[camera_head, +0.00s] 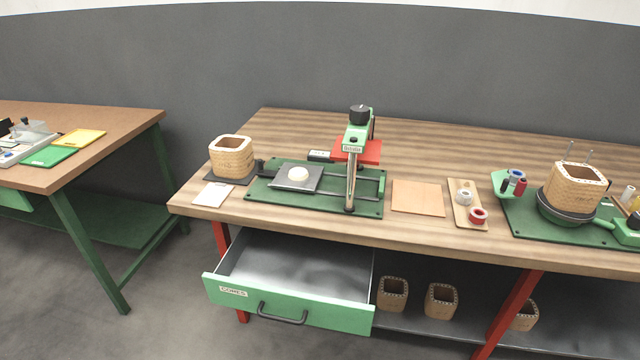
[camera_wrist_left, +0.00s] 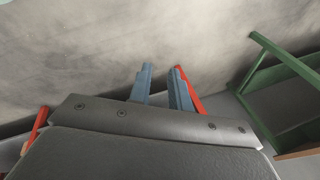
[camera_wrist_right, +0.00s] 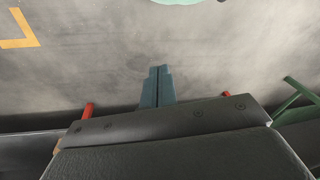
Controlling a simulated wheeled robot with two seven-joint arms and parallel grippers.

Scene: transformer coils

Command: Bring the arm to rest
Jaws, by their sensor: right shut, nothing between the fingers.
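My left gripper (camera_wrist_left: 160,88) shows in the left wrist view with its two blue-grey fingers apart and nothing between them. My right gripper (camera_wrist_right: 158,72) shows in the right wrist view with its fingers together and nothing held. Both grippers point over bare grey floor. Neither arm shows in the head view.
A wooden workbench (camera_head: 420,240) carries a green press (camera_head: 360,140), wooden coil formers (camera_head: 232,157) (camera_head: 576,187) and tape rolls (camera_head: 478,215). Its drawer (camera_head: 285,298) stands open and looks empty. Several formers sit on the lower shelf. Another table (camera_head: 100,150) stands left, with floor between.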

